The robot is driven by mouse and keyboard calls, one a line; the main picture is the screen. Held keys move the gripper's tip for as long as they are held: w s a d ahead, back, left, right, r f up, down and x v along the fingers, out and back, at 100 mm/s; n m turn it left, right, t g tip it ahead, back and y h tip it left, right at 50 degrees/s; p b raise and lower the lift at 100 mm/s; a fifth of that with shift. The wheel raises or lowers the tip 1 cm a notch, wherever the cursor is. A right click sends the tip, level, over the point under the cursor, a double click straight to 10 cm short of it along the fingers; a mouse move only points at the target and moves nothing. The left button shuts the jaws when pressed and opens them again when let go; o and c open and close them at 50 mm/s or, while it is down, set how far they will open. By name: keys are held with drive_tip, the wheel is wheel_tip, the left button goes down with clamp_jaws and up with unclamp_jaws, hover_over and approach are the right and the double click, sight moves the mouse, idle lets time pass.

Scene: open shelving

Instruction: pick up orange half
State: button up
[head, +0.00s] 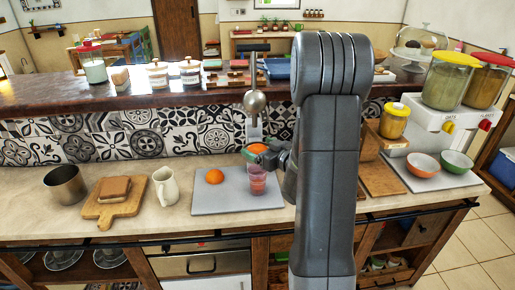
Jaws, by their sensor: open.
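An orange half (214,177) lies on the grey board (210,204) on the counter, left of a glass with reddish contents (257,182). A second orange rounded thing (257,148) shows above the glass, beside my gripper; I cannot tell whether it is another orange half or part of the press-like metal device (255,102) behind it. My gripper (262,158) is open, above and just behind the glass, to the right of the orange half on the board. My arm hides part of the board's right side, and the fingertips are small and partly unclear.
A white jug (164,187), a wooden board (108,215) with a brown block, and a metal pot (66,185) stand to the left. An orange bowl (422,165) and a green bowl (456,162) stand to the right. A raised dark ledge (130,97) runs behind.

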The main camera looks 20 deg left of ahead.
drive_tip(key=c, duration=1.1)
drive_tip(key=shift+r, duration=0.1)
